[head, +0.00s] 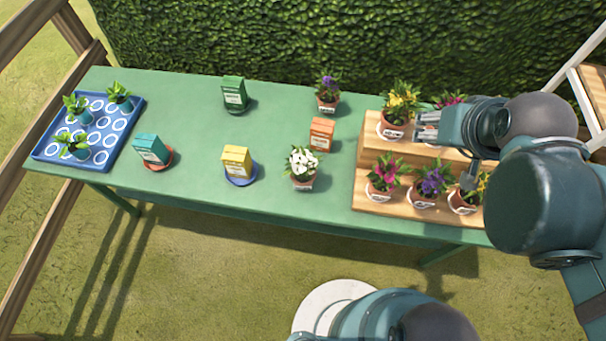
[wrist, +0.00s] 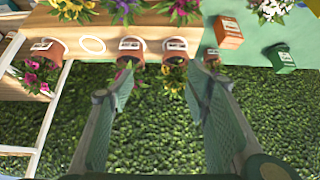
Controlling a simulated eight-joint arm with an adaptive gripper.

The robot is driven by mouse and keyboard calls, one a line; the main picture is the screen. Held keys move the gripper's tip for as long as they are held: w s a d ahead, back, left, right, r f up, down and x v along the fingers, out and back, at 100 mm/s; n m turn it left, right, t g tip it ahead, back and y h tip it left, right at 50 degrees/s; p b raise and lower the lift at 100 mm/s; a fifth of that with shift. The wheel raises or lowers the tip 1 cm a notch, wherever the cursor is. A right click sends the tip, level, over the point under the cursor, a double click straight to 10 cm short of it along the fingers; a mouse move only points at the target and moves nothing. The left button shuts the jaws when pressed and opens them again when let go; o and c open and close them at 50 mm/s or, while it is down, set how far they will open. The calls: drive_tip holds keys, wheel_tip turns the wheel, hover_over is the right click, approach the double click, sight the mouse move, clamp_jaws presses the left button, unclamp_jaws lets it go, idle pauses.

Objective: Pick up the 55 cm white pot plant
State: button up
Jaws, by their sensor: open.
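The white-flowered plant (head: 302,162) stands upright on the green table in a terracotta pot with a pale label, left of the wooden stand. Its label is too small to read. Its white flowers also show at the top right of the wrist view (wrist: 271,9). My gripper (head: 428,127) is over the upper step of the stand, to the right of and apart from the white-flowered plant, beside a yellow-flowered pot. In the wrist view my gripper (wrist: 158,85) has its two fingers wide apart, with nothing held between them.
The stepped wooden stand (head: 365,155) holds several flower pots; my arm hides part of it. An orange packet (head: 321,133) and a purple-flowered pot (head: 327,92) stand near the white plant. Yellow (head: 236,162), teal and green packets and a blue tray (head: 50,153) are further left. A hedge backs the table.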

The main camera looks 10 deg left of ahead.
drive_tip(key=o, duration=0.7)
drive_tip(key=n+g+b, duration=0.4)
drive_tip(key=n+g, duration=0.3)
drive_tip(key=n, duration=1.2)
hover_over(303, 170)
drive_tip(key=f, duration=2.6)
drive_tip(key=shift+w+d, duration=0.15)
drive_tip(key=shift+d, duration=0.05)
drive_tip(key=shift+a+f+n, duration=0.3)
